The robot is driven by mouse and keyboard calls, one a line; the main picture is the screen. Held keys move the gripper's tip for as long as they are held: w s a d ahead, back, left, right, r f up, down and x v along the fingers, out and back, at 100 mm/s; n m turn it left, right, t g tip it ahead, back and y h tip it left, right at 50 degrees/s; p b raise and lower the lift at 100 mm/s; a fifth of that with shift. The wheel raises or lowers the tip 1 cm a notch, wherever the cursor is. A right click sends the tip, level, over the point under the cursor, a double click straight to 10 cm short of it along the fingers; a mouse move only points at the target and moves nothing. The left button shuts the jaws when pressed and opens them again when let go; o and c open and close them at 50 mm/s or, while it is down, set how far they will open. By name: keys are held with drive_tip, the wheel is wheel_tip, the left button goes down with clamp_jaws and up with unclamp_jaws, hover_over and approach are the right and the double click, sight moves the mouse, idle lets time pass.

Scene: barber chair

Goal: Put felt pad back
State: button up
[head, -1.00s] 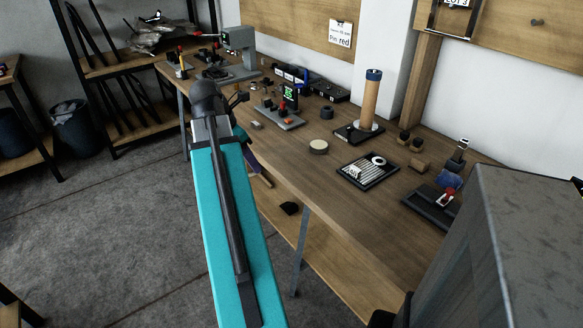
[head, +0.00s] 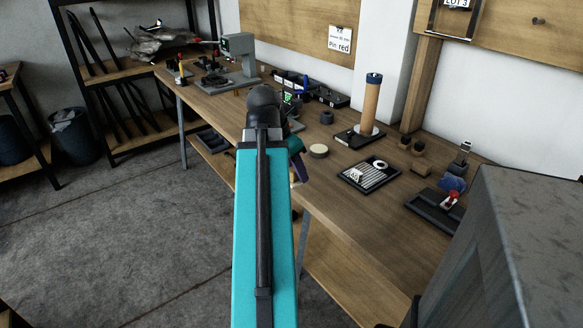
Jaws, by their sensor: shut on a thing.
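My teal arm (head: 264,220) reaches up the middle of the head view and ends in a dark rounded joint. It covers part of the workbench (head: 345,215). I cannot pick out the felt pad for certain.
A grey metal box (head: 525,240) blocks the near right. Floor left of the bench is clear.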

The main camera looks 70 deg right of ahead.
drive_tip(key=shift+w+d+r+p, duration=0.25)
drive_tip(key=shift+d+p, duration=0.3)
drive_tip(key=shift+p, duration=1.6)
drive_tip(key=p, duration=0.3)
drive_tip(key=d+p, duration=0.1)
drive_tip(key=p, duration=0.3)
drive_tip(key=shift+w+d+f, duration=0.15)
drive_tip(key=shift+w, duration=0.1)
drive_tip(key=d+p, duration=0.1)
drive_tip(key=p, duration=0.1)
drive_tip(key=w+d+p, duration=0.1)
drive_tip(key=p, duration=0.2)
drive_tip(key=shift+d+f, duration=0.1)
drive_tip(key=shift+d, duration=0.1)
drive_tip(key=w+d, duration=0.1)
drive_tip(key=d, duration=0.2)
drive_tip(key=w+d+f+p, duration=0.1)
drive_tip(key=d, duration=0.2)
drive_tip(key=w+d+p, duration=0.1)
drive_tip(key=w+d, duration=0.1)
drive_tip(key=d, duration=0.2)
drive_tip(key=shift+f, duration=0.2)
drive_tip(key=shift+w, duration=0.1)
drive_tip(key=shift+f, duration=0.15)
drive_tip(key=shift+f+p, duration=0.6)
drive_tip(key=shift+f, duration=1.05)
drive_tip(key=shift+f, duration=0.15)
